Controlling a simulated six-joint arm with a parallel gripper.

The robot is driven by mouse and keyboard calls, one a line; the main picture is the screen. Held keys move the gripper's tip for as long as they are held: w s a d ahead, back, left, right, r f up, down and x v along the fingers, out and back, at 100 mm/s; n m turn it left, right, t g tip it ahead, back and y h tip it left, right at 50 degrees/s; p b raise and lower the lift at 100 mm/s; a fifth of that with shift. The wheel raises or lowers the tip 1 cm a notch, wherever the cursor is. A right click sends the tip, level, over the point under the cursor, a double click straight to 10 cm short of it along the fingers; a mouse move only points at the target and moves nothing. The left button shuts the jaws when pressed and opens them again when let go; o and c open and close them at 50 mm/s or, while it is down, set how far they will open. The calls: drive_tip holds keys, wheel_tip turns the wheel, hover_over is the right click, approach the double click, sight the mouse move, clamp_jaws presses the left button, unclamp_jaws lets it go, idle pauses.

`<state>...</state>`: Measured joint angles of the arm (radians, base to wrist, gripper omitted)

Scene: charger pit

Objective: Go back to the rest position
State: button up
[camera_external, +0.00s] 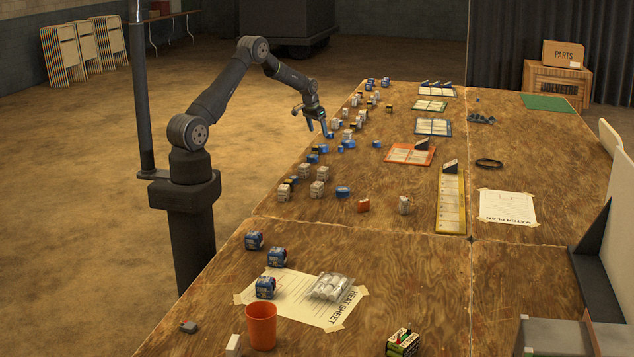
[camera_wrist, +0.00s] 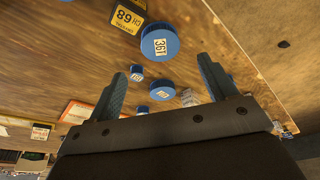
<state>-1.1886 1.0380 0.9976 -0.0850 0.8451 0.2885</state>
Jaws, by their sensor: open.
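My gripper (camera_external: 318,126) is at the end of my bent arm, above the left edge of the long wooden table (camera_external: 400,250). In the wrist view my gripper (camera_wrist: 165,85) shows two separated fingers, open, with nothing held between them. A round blue piece labelled 361 (camera_wrist: 159,43) lies beyond the fingertips. Smaller blue round pieces (camera_wrist: 162,90) lie on the table and show between the fingers. A yellow and black tag marked CH 68 (camera_wrist: 127,17) is near the top.
Several small white and blue items (camera_external: 352,122) cluster near the table's left edge. An orange-edged card (camera_external: 397,158) and a yellow strip (camera_external: 451,205) lie further right. An orange cup (camera_external: 261,326) and a taped heat sheet (camera_external: 290,312) are at the near end.

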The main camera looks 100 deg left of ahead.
sight(322, 146)
drive_tip(key=x, duration=0.8)
wheel_tip(322, 146, up, 5)
drive_tip(key=shift+a+f, duration=0.1)
drive_tip(key=shift+f, duration=0.1)
drive_tip(key=w+d+r, duration=0.7)
drive_tip(key=d, duration=0.3)
drive_tip(key=w+d+m, duration=0.4)
drive_tip(key=w+d, duration=1.3)
drive_tip(key=d, duration=0.1)
drive_tip(key=w+d+m, duration=0.2)
drive_tip(key=w+d, duration=0.2)
drive_tip(key=d, duration=0.7)
drive_tip(key=w+d+m+t+h, duration=0.1)
drive_tip(key=w+d, duration=0.3)
drive_tip(key=d, duration=0.7)
drive_tip(key=w+d+m+h, duration=0.1)
drive_tip(key=w+d+m, duration=0.2)
drive_tip(key=d, duration=0.9)
drive_tip(key=shift+w+f+m, duration=0.25)
drive_tip(key=shift+w+m, duration=0.15)
drive_tip(key=shift+w, duration=0.05)
drive_tip(key=shift+o, duration=0.4)
